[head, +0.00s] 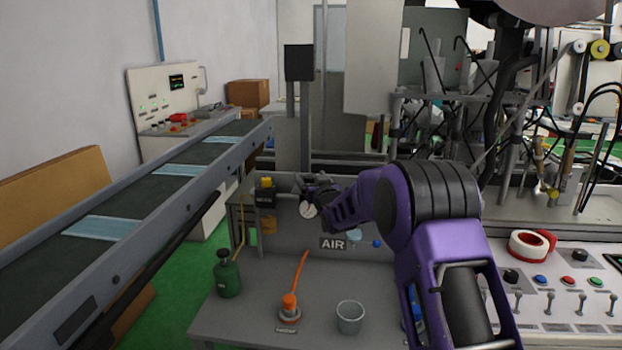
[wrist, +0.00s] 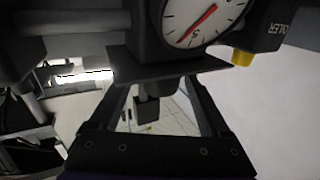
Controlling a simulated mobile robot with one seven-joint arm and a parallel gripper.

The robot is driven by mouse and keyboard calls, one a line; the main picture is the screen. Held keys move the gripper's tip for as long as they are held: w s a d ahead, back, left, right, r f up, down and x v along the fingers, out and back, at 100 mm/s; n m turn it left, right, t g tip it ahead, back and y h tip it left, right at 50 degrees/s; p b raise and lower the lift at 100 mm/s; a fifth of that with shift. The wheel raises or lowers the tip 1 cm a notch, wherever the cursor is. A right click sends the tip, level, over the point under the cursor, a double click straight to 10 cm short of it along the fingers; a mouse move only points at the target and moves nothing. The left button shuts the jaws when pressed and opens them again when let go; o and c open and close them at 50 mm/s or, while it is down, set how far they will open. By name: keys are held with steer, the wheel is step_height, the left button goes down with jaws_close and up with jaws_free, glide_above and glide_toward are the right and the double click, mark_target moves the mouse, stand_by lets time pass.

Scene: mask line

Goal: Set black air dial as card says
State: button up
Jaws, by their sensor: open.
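My gripper (head: 316,186) is at the air unit on the back of the grey bench, its fingers open. In the wrist view, a black knob (wrist: 147,108) on a short stem shows between the open fingers of my gripper (wrist: 156,90). I cannot tell whether either finger touches it, and no mark on it is readable. The white round gauge (wrist: 204,20) with a red needle is beside it, partly cut off by the frame; its face also shows small in the head view (head: 308,211). The AIR sign (head: 333,244) is below. I can make out no readable card.
A black unit with a yellow cap (head: 265,193), lettered partly "OLER" in the wrist view, stands left of the gauge. A green oil can (head: 227,275), an orange-handled item (head: 290,303) and a grey cup (head: 350,318) stand on the bench. A conveyor (head: 150,205) runs at left.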

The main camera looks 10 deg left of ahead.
steer(key=shift+w, duration=0.1)
jaws_close()
stand_by(0.4)
steer(key=shift+n+y, duration=0.3)
steer(key=shift+y, duration=0.1)
steer(key=shift+d+r+n+g+y+p, duration=0.1)
steer(key=shift+n+g+y+p, duration=0.55)
steer(key=shift+y, duration=0.15)
steer(key=n+g+y+p, duration=0.1)
steer(key=n+y+p, duration=0.1)
steer(key=p, duration=0.1)
steer(key=shift+r+g+y, duration=0.2)
steer(key=shift+g+y, duration=0.1)
steer(key=shift+g, duration=0.05)
steer(key=n+g+y+p, duration=0.2)
steer(key=p, duration=0.1)
steer(key=shift+f, duration=0.1)
steer(key=shift+f+n+g+y+p, duration=0.2)
steer(key=shift+n+g+y+p, duration=0.45)
steer(key=shift+n+g+y, duration=0.55)
steer(key=shift+g, duration=0.4)
